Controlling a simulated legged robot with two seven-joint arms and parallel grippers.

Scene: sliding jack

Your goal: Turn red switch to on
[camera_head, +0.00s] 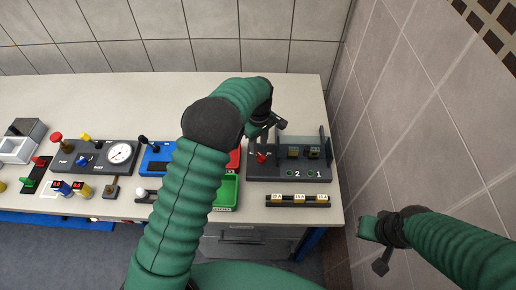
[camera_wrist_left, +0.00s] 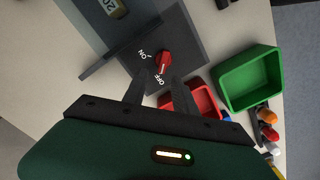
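The red switch (camera_wrist_left: 163,63) is a round knob on a dark panel (camera_wrist_left: 189,29), with ON and OFF printed beside it. It also shows in the head view (camera_head: 261,158) at the left end of the panel. The white mark on the knob points toward the OFF side in the left wrist view. My left gripper (camera_wrist_left: 155,84) is open, with its fingers apart on either side of the knob's near side; I cannot tell whether they touch it. It also shows above the switch in the head view (camera_head: 267,136). My right gripper (camera_head: 380,248) hangs low at the right, away from the table.
A green bin (camera_head: 227,192) and a red bin (camera_head: 234,158) stand left of the panel. A glass-like plate (camera_head: 300,143) rises from the panel. A tiled wall is close on the right. A gauge panel (camera_head: 95,155) and other switches fill the left of the table.

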